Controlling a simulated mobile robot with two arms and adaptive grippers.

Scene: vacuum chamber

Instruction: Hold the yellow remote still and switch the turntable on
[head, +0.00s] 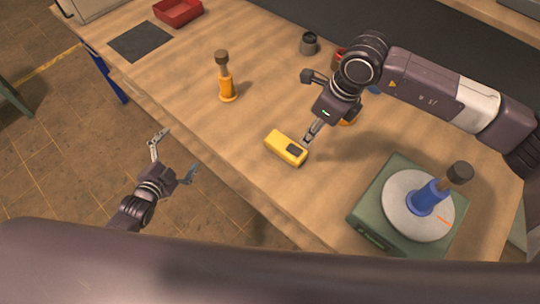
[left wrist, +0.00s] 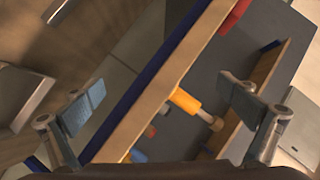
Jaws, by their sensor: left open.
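The yellow remote (head: 286,147) lies on the wooden table near its front edge, with a dark pad at its right end. My right gripper (head: 308,138) points down at that end, its fingers close together; whether the tips touch the remote cannot be told. My left gripper (head: 177,155) is open and empty, off the table's front edge, left of the remote and apart from it. Its spread fingers also show in the left wrist view (left wrist: 165,105). The turntable (head: 367,216) is a green box with a round pale platter at the right, carrying a blue-handled object (head: 426,197).
An orange-handled tool (head: 227,88) stands upright left of the remote. A red tray (head: 178,11), a dark mat (head: 140,41) and a grey cup (head: 309,43) are further back. The table between the orange tool and the remote is clear.

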